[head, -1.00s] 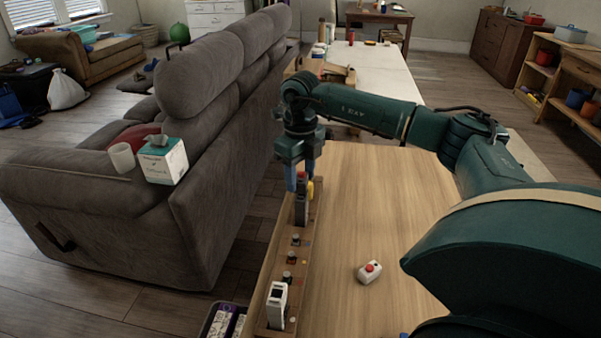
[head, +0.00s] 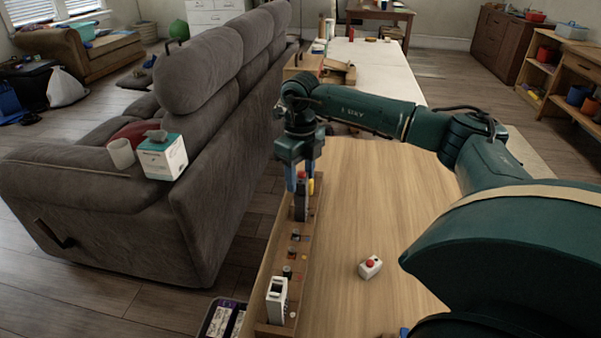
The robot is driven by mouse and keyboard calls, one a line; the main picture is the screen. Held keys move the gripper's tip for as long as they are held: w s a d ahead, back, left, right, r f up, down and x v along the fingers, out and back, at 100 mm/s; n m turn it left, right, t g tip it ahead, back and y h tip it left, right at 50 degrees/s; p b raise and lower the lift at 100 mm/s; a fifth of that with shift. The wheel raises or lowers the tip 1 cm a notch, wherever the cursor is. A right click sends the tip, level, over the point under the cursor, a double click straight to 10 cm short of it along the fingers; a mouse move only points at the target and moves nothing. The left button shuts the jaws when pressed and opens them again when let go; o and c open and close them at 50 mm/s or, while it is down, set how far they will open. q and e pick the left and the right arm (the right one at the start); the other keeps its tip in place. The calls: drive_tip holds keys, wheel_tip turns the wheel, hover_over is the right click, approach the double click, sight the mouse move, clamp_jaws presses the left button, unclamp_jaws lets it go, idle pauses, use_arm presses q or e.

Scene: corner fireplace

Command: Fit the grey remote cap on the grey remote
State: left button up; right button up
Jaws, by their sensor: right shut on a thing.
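The grey remote (head: 302,211) stands upright at the far part of a narrow wooden rack. My right gripper (head: 303,182) points down directly over it and is shut on a small dark piece, apparently the grey remote cap. The fingers hide most of this piece, with a little red and yellow showing beside them. I cannot tell whether the held piece touches the remote or is seated on it. My left gripper is not in view.
A white remote-like thing (head: 277,299) stands at the rack's near end, with small dark pieces (head: 288,271) between. A white box with a red button (head: 370,267) sits on the wooden table (head: 370,205). The grey sofa (head: 215,110) is left.

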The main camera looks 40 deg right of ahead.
drive_tip(key=shift+f, duration=0.4)
drive_tip(key=o, duration=0.9)
drive_tip(key=shift+o, duration=0.2)
